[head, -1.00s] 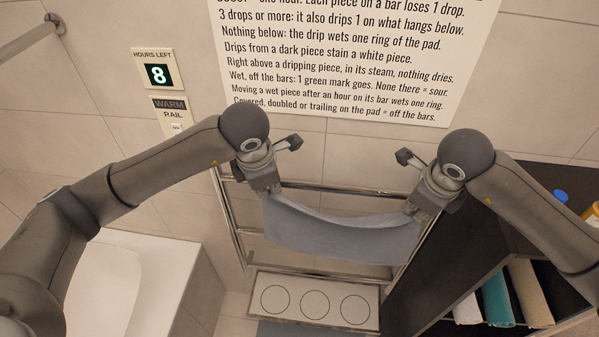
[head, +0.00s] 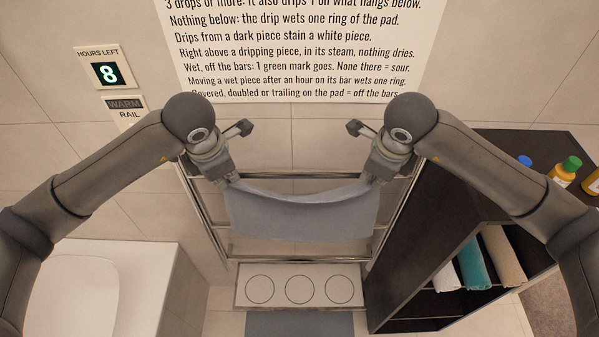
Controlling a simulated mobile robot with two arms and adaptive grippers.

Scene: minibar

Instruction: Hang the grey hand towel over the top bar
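The grey hand towel (head: 300,215) hangs stretched between my two grippers in the head view, its upper edge sagging slightly in the middle. My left gripper (head: 229,178) is shut on its upper left corner. My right gripper (head: 373,179) is shut on its upper right corner. The towel is in front of the chrome rack and hides part of it. The top bar (head: 290,183) shows just above the towel's upper edge, between the grippers. I cannot tell whether the towel touches it.
A lower bar (head: 300,258) crosses below the towel. A white pad with three rings (head: 299,304) lies under the rack, with a grey mat (head: 300,324) before it. A dark shelf unit (head: 440,210) with rolled towels and bottles stands right.

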